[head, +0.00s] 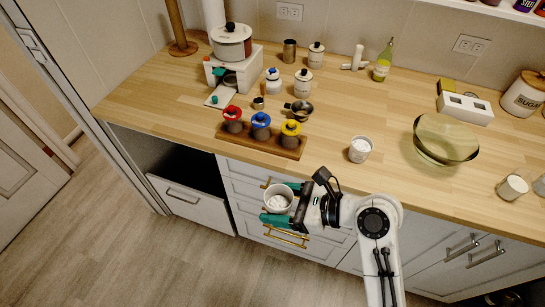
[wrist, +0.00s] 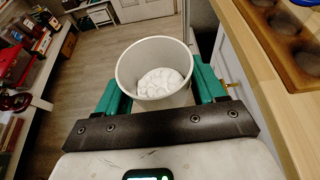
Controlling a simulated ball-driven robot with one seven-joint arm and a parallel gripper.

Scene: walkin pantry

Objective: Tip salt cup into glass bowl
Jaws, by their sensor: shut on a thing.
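My gripper (head: 282,203) is shut on a white cup (head: 276,201) with white contents, held in front of the counter's front edge, over the floor and drawers. In the wrist view, the cup (wrist: 154,68) sits between the teal fingers of the gripper (wrist: 160,92), with a white heap (wrist: 165,82) inside; it looks roughly upright. The glass bowl (head: 445,142), olive-tinted and see-through, stands on the right part of the counter, apart from my gripper. It looks empty. Another small white-filled cup (head: 360,150) stands on the counter left of the bowl.
A wooden rack (head: 262,140) with red, blue and yellow-topped pieces stands near the counter's front edge. A small metal pitcher (head: 299,110) is behind it. A light cup (head: 512,187) stands right of the bowl.

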